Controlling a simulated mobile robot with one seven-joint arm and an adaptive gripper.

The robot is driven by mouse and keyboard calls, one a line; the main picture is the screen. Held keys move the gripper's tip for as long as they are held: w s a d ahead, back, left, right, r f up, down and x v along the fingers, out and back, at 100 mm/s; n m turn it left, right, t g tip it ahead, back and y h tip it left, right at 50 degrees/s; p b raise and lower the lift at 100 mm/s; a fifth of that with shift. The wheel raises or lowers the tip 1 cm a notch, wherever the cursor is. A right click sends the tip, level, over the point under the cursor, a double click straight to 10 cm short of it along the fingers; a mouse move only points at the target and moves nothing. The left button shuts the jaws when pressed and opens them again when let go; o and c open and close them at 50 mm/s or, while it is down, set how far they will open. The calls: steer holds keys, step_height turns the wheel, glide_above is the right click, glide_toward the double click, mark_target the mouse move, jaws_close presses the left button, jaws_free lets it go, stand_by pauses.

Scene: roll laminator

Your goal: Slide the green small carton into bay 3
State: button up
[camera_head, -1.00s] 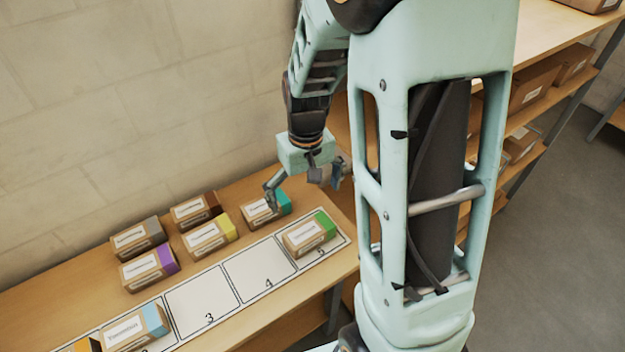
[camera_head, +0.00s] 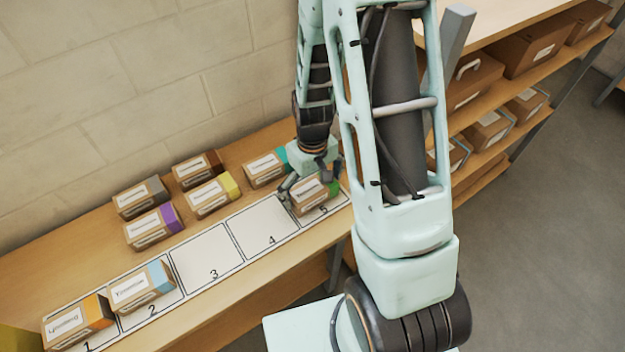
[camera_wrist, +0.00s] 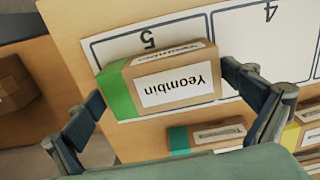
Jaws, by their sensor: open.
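The green small carton (camera_head: 308,194), brown with a white label and a green end, lies in bay 5. It also shows in the wrist view (camera_wrist: 165,80), its green end to the left. My gripper (camera_head: 312,181) is open over this carton. In the wrist view its fingers (camera_wrist: 163,85) are at the two ends of the carton, the left one clear of the green end and the right one close to the plain end. Bay 3 (camera_head: 206,255) is an empty white marked rectangle.
Bay 4 (camera_head: 262,225) is empty. A blue-ended carton (camera_head: 142,287) lies in bay 2 and an orange-ended one (camera_head: 77,322) in bay 1. Behind the bays stand cartons with teal (camera_head: 264,169), yellow (camera_head: 211,196), purple (camera_head: 152,228), brown (camera_head: 197,170) and grey (camera_head: 140,198) ends.

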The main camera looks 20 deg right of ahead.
mark_target(207, 256)
steer(key=shift+f, duration=0.3)
steer(key=shift+c, duration=0.3)
steer(key=c, duration=0.9)
steer(key=shift+s+a+p, duration=0.15)
steer(key=shift+s+a, duration=1.35)
steer(key=shift+a, duration=3.25)
steer(key=shift+s+a+p, duration=0.1)
steer(key=shift+s+a, duration=1.35)
steer(key=shift+a, duration=3.35)
steer(key=shift+s+a+p, duration=0.15)
steer(key=shift+s+a, duration=1.35)
steer(key=shift+a, duration=3.25)
steer(key=o, duration=1)
steer(key=shift+c, duration=0.2)
steer(key=shift+r, duration=0.1)
steer(key=shift+r+p, duration=2.15)
steer(key=shift+r, duration=0.8)
